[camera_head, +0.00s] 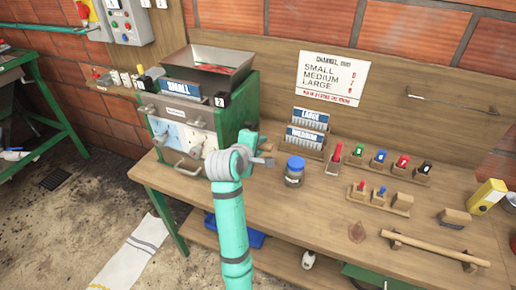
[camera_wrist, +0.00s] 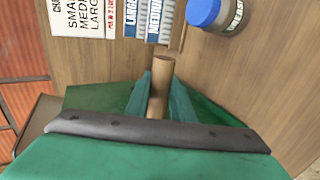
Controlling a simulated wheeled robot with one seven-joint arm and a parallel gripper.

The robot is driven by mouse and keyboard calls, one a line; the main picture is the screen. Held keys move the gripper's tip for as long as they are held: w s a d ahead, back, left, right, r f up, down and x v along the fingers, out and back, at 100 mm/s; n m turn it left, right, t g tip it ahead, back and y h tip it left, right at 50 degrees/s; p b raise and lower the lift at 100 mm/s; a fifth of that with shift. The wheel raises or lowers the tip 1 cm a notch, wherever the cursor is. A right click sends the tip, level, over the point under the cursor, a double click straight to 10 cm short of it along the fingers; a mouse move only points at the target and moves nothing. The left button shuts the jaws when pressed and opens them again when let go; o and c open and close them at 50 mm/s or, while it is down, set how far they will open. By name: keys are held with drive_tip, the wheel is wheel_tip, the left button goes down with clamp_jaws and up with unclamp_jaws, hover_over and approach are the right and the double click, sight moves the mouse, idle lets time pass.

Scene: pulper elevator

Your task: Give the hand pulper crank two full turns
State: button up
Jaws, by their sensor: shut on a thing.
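The hand pulper (camera_head: 238,108) stands at the left end of the wooden bench, a green-sided machine with a dark hopper (camera_head: 208,72) holding red fruit. My gripper (camera_wrist: 158,90) is at the pulper's right side in the head view (camera_head: 250,140). In the wrist view its teal fingers are shut around a wooden handle (camera_wrist: 162,67), which looks like the crank's grip; its end sticks out past the fingers. The crank arm is hidden behind my gripper and wrist, so its angle cannot be told.
A blue-lidded jar (camera_head: 294,171) stands on the bench right of my gripper. It also shows in the wrist view (camera_wrist: 204,13). LARGE and MEDIUM plates (camera_head: 305,137) stand behind. Racks of coloured pieces (camera_head: 377,168) and a wooden bar (camera_head: 435,248) lie farther right.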

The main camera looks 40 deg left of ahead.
drive_tip(key=shift+w+f, duration=0.2)
drive_tip(key=shift+f, duration=0.75)
drive_tip(key=shift+w+f, duration=0.2)
drive_tip(key=shift+f, duration=0.7)
drive_tip(key=shift+w+a+f, duration=0.15)
drive_tip(key=shift+w+f, duration=0.4)
drive_tip(key=shift+f, duration=0.2)
drive_tip(key=shift+w+a+f, duration=0.15)
drive_tip(key=shift+w+f, duration=0.35)
drive_tip(key=shift+f, duration=0.25)
drive_tip(key=shift+x, duration=1.85)
